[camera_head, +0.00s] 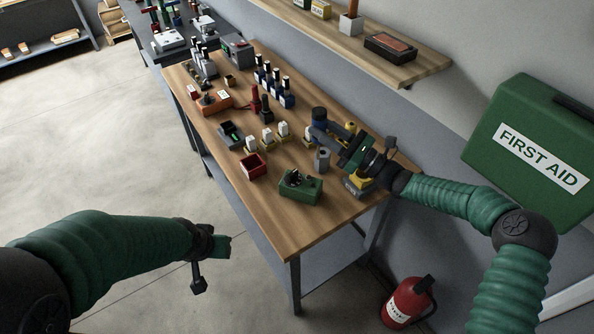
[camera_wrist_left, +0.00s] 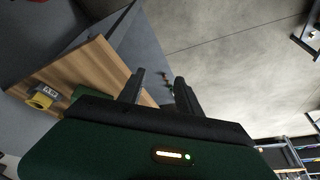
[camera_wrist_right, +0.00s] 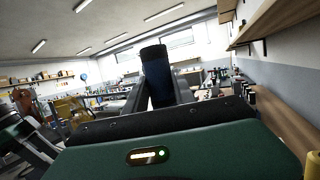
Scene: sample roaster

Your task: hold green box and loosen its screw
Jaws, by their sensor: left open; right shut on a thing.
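The green box (camera_head: 300,189) stands on the wooden table near its front right corner. A dark fitting, probably its screw (camera_head: 293,178), shows on top, too small to make out clearly. In the left wrist view a bit of green by the table edge is mostly hidden by my gripper. My left gripper (camera_head: 228,245) is open and empty, off the table to the left of the green box. My right gripper (camera_head: 324,132) is shut on a dark blue cylinder with a black end (camera_wrist_right: 157,75), above the table's right side, behind the green box. The cylinder's lower part is hidden.
A red tray (camera_head: 253,167), a grey cylinder (camera_head: 322,160) and a yellow-grey block (camera_head: 357,183) stand near the green box. Several bottles (camera_head: 274,82) stand farther back. A shelf (camera_head: 425,65) and a first aid case (camera_head: 535,150) are at the right.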

